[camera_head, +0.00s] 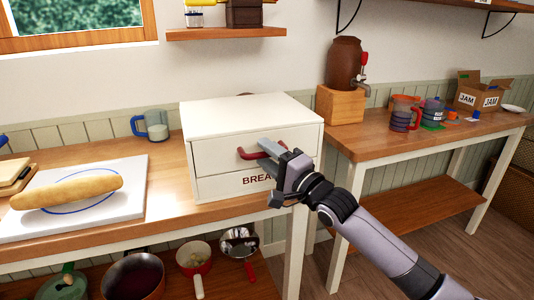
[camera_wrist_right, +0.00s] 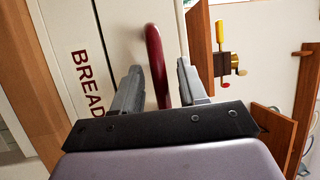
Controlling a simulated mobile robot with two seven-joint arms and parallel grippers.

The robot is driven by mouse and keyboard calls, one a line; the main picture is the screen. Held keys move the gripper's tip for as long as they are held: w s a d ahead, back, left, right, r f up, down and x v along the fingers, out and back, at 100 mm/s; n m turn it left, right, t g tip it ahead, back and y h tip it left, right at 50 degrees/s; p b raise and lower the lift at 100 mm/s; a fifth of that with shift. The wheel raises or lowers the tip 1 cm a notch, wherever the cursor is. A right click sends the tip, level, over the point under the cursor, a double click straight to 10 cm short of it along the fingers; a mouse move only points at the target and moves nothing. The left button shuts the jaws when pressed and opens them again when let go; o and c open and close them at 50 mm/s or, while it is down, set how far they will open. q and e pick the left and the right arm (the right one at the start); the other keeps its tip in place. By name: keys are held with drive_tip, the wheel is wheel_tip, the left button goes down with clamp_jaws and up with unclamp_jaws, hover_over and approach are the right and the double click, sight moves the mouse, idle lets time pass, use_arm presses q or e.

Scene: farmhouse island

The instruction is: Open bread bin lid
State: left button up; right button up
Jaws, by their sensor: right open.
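The white bread bin (camera_head: 215,140) stands on the wooden counter, lettered "BREAD" on its lower front. Its upper front panel carries a red handle (camera_head: 250,154), and the lid looks closed. My right gripper (camera_head: 270,165) is at the bin's front, partly covering the handle and the lettering. In the right wrist view, the red handle (camera_wrist_right: 155,60) lies between the two open fingers of the gripper (camera_wrist_right: 158,85), with visible gaps at both sides. I cannot tell that either finger touches it. My left gripper does not show.
A baguette (camera_head: 68,190) lies on a white board (camera_head: 130,175) at the left. A glass mug (camera_head: 154,125) stands behind it. A brown dispenser (camera_head: 344,65), mugs and a jam box (camera_head: 483,92) are on the right table. Pots sit on the shelf below.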

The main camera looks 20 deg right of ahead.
drive_tip(key=shift+w+a, duration=0.1)
drive_tip(key=shift+w, duration=0.1)
clamp_jaws()
drive_tip(key=shift+r, duration=0.1)
